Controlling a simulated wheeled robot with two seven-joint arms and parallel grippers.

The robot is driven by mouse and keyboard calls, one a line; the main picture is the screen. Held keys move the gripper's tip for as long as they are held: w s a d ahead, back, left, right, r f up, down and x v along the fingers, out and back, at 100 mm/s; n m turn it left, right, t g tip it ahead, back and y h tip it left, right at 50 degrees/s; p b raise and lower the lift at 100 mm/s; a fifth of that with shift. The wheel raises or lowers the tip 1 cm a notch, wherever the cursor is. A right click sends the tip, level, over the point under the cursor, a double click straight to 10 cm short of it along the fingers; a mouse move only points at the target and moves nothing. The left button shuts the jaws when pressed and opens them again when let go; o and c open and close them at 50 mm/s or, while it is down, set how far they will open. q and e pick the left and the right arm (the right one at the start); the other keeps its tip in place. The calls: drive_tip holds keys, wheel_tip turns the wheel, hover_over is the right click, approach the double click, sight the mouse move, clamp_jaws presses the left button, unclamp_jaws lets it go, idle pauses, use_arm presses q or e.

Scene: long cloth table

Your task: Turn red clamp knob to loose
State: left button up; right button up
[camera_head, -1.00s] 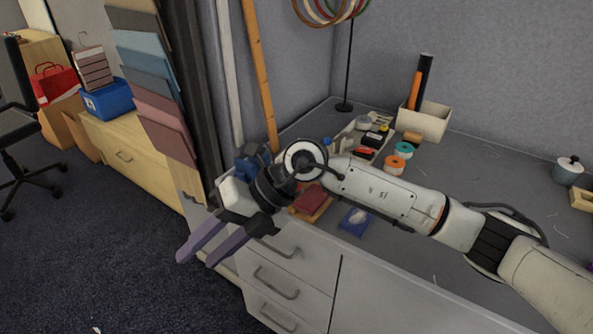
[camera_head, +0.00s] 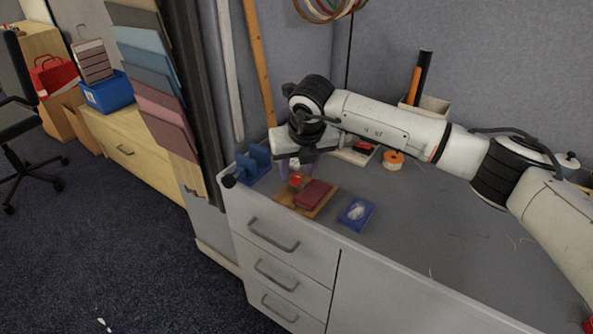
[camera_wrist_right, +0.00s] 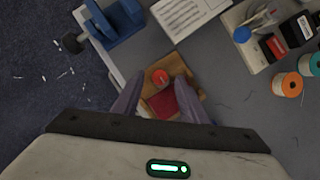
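The red clamp knob (camera_head: 296,180) stands at the back left of a small wooden board that also bears a dark red block (camera_head: 314,193). In the right wrist view the knob (camera_wrist_right: 160,77) shows between and just beyond the fingers of my right gripper (camera_wrist_right: 162,98). These purple-grey fingers are apart and hold nothing. In the head view my right gripper (camera_head: 293,166) points down above the board's back edge, with its fingers partly hidden behind the knob area. Whether a finger touches the knob cannot be told. My left gripper is not in view.
A blue vise-like tool (camera_head: 255,163) stands at the table's left corner, left of the board. Orange and teal spools (camera_wrist_right: 287,84) and a parts tray stand further right. The table front is clear.

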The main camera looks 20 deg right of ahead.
drive_tip(key=shift+x, duration=0.8)
clamp_jaws()
